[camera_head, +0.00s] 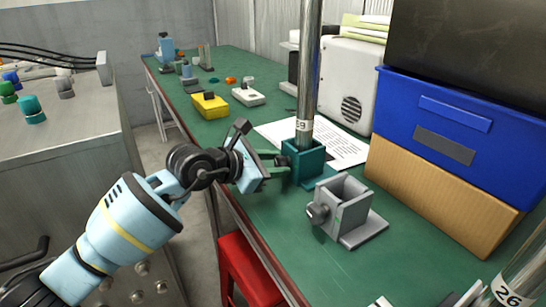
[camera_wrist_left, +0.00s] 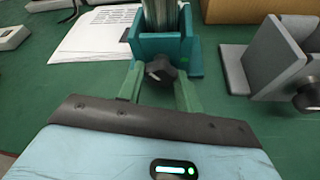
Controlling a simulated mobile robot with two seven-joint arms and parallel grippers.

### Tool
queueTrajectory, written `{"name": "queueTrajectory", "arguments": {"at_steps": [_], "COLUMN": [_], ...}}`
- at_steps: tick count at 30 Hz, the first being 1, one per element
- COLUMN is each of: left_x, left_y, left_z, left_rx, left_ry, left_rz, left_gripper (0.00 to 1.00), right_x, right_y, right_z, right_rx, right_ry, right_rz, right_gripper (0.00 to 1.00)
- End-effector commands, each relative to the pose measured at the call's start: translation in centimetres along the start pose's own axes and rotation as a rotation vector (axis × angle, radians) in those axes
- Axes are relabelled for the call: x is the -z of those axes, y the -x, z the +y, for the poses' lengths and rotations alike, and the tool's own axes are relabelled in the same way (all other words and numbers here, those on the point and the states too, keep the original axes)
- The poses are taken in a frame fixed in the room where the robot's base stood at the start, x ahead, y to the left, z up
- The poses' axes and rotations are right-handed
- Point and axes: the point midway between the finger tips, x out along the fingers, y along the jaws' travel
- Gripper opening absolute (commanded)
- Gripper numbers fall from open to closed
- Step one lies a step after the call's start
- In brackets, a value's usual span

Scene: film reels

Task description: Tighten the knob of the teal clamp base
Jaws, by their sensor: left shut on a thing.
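The teal clamp base (camera_head: 311,166) stands on the green bench, with a shiny metal post (camera_head: 307,75) labelled 69 upright in it. In the left wrist view the base (camera_wrist_left: 180,47) shows straight ahead, its dark knob (camera_wrist_left: 161,68) facing me. My left gripper (camera_head: 281,160) reaches it from the left. In the left wrist view its green fingers (camera_wrist_left: 160,76) stand on either side of the knob, shut on it. In the head view the fingers mostly hide the knob. My right gripper is not in view.
A grey clamp base (camera_head: 345,208) with its own knob stands empty to the right, near the teal one. A paper sheet (camera_head: 343,146) lies behind. A red stool (camera_head: 247,272) stands below the bench edge.

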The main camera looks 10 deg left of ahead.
Motion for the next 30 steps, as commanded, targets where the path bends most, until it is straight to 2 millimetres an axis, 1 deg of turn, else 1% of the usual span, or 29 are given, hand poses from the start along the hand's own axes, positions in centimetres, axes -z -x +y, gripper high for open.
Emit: {"name": "queueTrajectory", "arguments": {"at_steps": [1,3,13,21,30], "left_x": [-0.2,-0.1,0.0,0.2,0.2], "left_y": [0.2,0.1,0.0,0.0,-0.1], "left_z": [0.0,-0.1,-0.2,-0.3,-0.3], "left_rx": [-0.012,-0.032,-0.104,-0.127,-0.129], "left_ry": [-0.035,-0.081,-0.255,-0.311,-0.316], "left_rz": [0.003,0.003,0.003,0.004,0.004], "left_gripper": [0.12,0.12,0.12,0.12,0.12], "right_x": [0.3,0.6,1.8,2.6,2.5], "right_y": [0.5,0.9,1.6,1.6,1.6], "right_z": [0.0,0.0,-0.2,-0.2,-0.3], "right_rx": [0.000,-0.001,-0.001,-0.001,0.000], "right_ry": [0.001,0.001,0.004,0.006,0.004], "right_rz": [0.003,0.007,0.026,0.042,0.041], "right_gripper": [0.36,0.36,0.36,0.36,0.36]}}
